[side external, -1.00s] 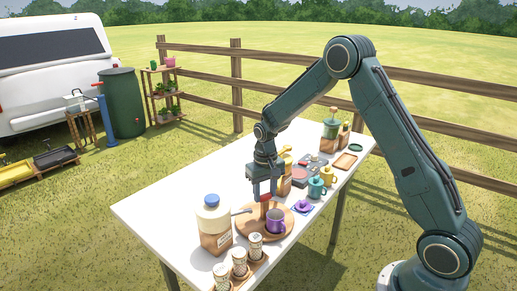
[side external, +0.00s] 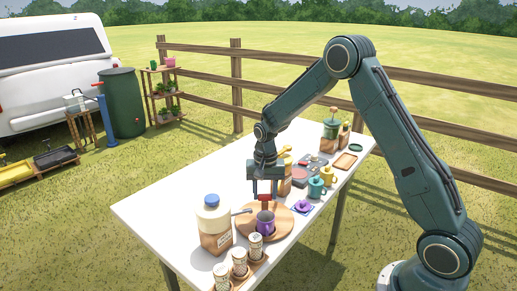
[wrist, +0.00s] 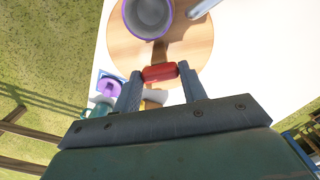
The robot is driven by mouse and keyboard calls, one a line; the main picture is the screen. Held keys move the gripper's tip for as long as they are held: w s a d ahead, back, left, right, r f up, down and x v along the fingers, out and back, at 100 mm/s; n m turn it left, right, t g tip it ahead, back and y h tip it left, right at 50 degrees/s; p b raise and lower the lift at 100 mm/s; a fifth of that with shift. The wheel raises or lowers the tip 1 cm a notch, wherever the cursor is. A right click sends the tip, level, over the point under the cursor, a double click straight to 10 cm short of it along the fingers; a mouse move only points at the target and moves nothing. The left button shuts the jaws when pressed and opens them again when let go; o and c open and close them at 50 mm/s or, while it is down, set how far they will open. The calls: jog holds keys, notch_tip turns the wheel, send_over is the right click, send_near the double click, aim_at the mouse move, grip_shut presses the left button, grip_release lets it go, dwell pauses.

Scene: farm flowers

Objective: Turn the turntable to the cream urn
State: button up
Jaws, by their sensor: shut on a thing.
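The turntable (side external: 285,222) is a round wooden disc on the white table. A purple mug (side external: 265,227) stands upright on it; its grey inside shows in the wrist view (wrist: 148,12). My gripper (side external: 265,195) points down over the disc's back part. It is shut on the turntable's red handle (wrist: 160,72), with one finger at each end. The cream urn (side external: 213,217) has a blue lid and a wooden base and stands left of the disc. Its grey spout (side external: 241,212) reaches toward the mug, which is to the right of the spout tip.
Several patterned canisters (side external: 240,262) stand in front of the urn and disc. A purple item on a blue coaster (side external: 303,208), a teal mug (side external: 316,188) and a yellow mug (side external: 328,176) stand to the right. The table's left part (side external: 150,205) is clear.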

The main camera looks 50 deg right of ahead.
jog(key=shift+m, duration=4)
jog(key=o, duration=1.4)
jog(key=shift+r, duration=0.15)
notch_tip(320, 180, up, 14)
jog(key=shift+f, duration=0.2)
